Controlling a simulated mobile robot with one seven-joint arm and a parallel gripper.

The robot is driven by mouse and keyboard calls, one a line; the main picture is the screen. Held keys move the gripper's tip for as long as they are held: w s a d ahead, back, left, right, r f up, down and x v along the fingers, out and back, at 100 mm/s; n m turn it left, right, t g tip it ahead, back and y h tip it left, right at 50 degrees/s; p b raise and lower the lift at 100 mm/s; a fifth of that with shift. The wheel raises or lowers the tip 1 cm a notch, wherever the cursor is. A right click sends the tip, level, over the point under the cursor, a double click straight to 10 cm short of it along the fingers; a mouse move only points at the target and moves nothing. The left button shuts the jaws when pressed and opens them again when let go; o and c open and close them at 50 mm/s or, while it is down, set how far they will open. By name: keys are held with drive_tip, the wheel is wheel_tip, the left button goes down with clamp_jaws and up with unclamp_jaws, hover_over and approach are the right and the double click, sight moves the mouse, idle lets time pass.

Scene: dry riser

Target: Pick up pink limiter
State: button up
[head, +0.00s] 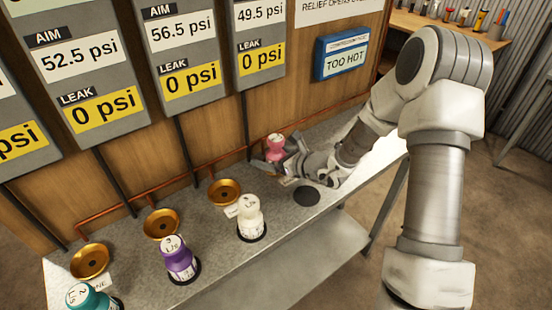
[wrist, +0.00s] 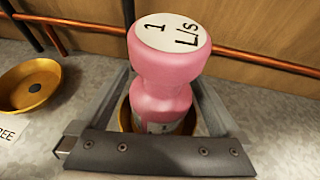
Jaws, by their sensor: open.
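The pink limiter (head: 275,147) stands at the back of the grey bench, near the wall, in the head view. In the wrist view the pink limiter (wrist: 166,75) has a white top marked "1 L/s" and sits upright over a brass cup (wrist: 125,115), mostly hidden behind it. My gripper (head: 272,166) is at the limiter in the head view. In the wrist view my gripper (wrist: 168,100) is open, with one finger on each side of the limiter's lower body. Whether either finger touches it cannot be told.
White (head: 250,218), purple (head: 178,258) and teal (head: 88,298) limiters stand along the front of the bench (head: 215,262). Brass cups (head: 224,192) stand behind them, the nearest left of my gripper. A copper pipe (head: 140,196) runs along the wall. A dark round spot (head: 306,196) is empty.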

drive_tip(key=shift+c, duration=0.2)
clamp_jaws()
drive_tip(key=shift+w, duration=0.1)
drive_tip(key=shift+r, duration=0.15)
idle(0.3)
